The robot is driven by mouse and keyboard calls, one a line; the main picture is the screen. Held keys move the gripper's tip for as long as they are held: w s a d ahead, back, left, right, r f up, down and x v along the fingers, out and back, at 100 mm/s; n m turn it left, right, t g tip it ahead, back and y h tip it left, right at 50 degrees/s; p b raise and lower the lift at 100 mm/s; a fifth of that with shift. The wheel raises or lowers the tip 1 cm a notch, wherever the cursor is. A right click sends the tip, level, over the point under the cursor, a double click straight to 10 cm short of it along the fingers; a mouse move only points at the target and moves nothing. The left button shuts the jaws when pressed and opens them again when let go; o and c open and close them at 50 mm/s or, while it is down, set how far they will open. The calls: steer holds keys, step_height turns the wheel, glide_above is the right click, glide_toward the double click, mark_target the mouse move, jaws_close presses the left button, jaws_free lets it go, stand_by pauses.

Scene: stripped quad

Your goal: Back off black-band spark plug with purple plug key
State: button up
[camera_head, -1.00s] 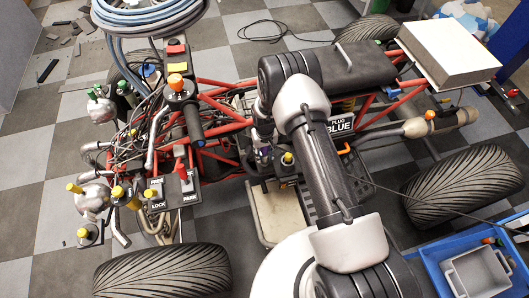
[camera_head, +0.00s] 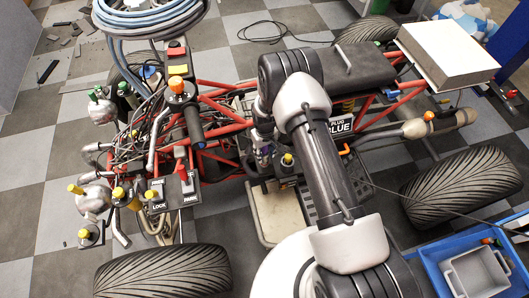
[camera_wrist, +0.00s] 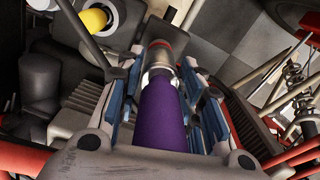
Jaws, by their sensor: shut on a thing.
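The purple plug key (camera_wrist: 160,118) lies between the blue-padded fingers of my gripper (camera_wrist: 160,66) in the wrist view. My gripper is shut on it. Beyond the purple part, the tool's silver collar (camera_wrist: 160,75) and a darker, reddish end point away from me. I cannot make out a spark plug or a black band at that end. In the head view, my arm hides most of the gripper, which is low over the middle of the quad's frame.
The red-framed quad has handlebars with an orange knob (camera_head: 177,86) and several yellow caps at left. A yellow cap (camera_wrist: 94,19) stands close to my gripper. A blue crate (camera_head: 437,264) stands lower right.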

steer(key=m, duration=0.3)
steer(key=shift+b, duration=0.4)
steer(key=m, duration=0.6)
steer(key=shift+f, duration=0.1)
stand_by(0.8)
steer(key=shift+f, duration=0.6)
steer(key=shift+n, duration=1.1)
steer(key=shift+n, duration=1.2)
